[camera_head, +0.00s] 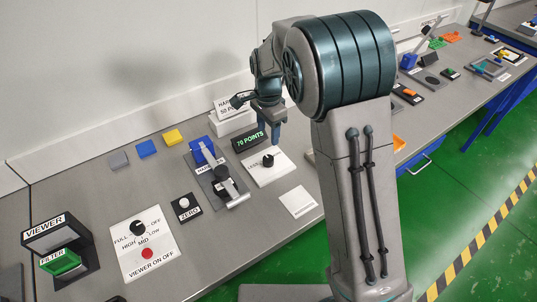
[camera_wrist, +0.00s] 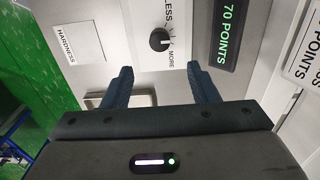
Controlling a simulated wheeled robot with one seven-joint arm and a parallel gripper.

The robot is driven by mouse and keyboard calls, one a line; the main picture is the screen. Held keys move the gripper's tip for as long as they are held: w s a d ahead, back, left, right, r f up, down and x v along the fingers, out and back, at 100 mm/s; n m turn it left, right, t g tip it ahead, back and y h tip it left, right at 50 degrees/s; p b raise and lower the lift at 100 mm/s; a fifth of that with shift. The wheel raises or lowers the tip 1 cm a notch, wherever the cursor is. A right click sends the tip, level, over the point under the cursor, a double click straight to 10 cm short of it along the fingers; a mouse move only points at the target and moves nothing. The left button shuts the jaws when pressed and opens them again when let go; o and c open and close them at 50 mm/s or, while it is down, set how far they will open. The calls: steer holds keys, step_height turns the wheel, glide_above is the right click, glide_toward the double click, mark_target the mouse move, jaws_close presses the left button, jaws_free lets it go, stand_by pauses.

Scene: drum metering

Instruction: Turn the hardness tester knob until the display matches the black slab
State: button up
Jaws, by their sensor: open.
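The round black knob (camera_head: 268,160) sits on a white panel (camera_head: 276,174) marked LESS and MORE. In the wrist view the knob (camera_wrist: 160,40) lies ahead of the fingertips, apart from them, with a pale mark on its right side. The display (camera_head: 249,139) glows green and reads 70 POINTS; it also shows in the wrist view (camera_wrist: 229,31). My gripper (camera_head: 270,138) points down, open and empty, above the panel area; its two blue fingers show in the wrist view (camera_wrist: 162,78). I cannot make out a black slab for certain.
A placard (camera_head: 229,106) behind seems to read 50 POINTS, partly hidden. A tester with a blue block (camera_head: 202,151) stands left of the panel. Grey (camera_head: 119,160), blue (camera_head: 147,149) and yellow (camera_head: 173,137) slabs lie behind. A white HARDNESS plate (camera_head: 298,201) lies in front.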

mark_target(268, 158)
step_height(268, 158, down, 12)
steer(key=shift+r+p, duration=0.25)
steer(key=shift+p, duration=0.6)
steer(key=shift+c, duration=0.3)
steer(key=c, duration=0.9)
